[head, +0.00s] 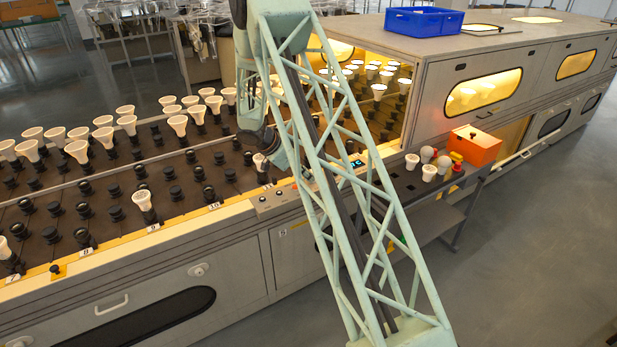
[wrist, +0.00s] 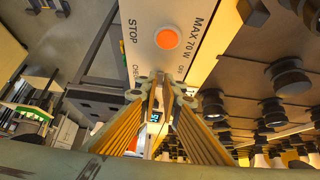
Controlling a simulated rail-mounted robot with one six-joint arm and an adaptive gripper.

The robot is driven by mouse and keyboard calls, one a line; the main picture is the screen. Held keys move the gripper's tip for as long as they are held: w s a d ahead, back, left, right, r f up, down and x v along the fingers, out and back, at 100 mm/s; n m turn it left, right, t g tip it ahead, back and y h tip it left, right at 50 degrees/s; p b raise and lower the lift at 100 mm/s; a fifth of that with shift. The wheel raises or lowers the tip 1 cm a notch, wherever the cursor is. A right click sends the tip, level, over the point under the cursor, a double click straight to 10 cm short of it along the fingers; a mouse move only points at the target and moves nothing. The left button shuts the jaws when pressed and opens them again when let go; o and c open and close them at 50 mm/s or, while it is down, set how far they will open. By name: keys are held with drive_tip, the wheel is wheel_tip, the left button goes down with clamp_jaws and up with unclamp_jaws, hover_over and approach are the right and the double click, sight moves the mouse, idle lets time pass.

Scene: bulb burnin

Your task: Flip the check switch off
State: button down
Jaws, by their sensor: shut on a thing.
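The control panel (head: 272,200) is on the front edge of the bulb rack; my arm's lattice crosses in front of part of it. In the wrist view the panel (wrist: 185,60) carries an orange round button (wrist: 167,39) and the words STOP, MAX 70W, CHECK and OFF. My gripper (wrist: 161,84) has its fingertips together at the panel, between the CHECK and OFF lettering. It is shut on the check switch, which the fingertips mostly hide, so its position cannot be told. A small lit display (wrist: 155,116) shows beyond, between the fingers.
The rack (head: 130,195) holds black sockets and several white bulbs (head: 127,123) to the left. An orange box (head: 474,146) and several loose bulbs (head: 429,172) stand on the side shelf at right. A blue crate (head: 423,21) sits on the oven housing (head: 500,55).

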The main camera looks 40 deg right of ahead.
idle(0.4)
drive_tip(key=c, duration=2.8)
unclamp_jaws()
drive_tip(key=shift+a, duration=0.1)
drive_tip(key=shift+r, duration=0.1)
drive_tip(key=v, duration=1.1)
drive_tip(key=shift+a+r, duration=0.25)
drive_tip(key=shift+r, duration=0.1)
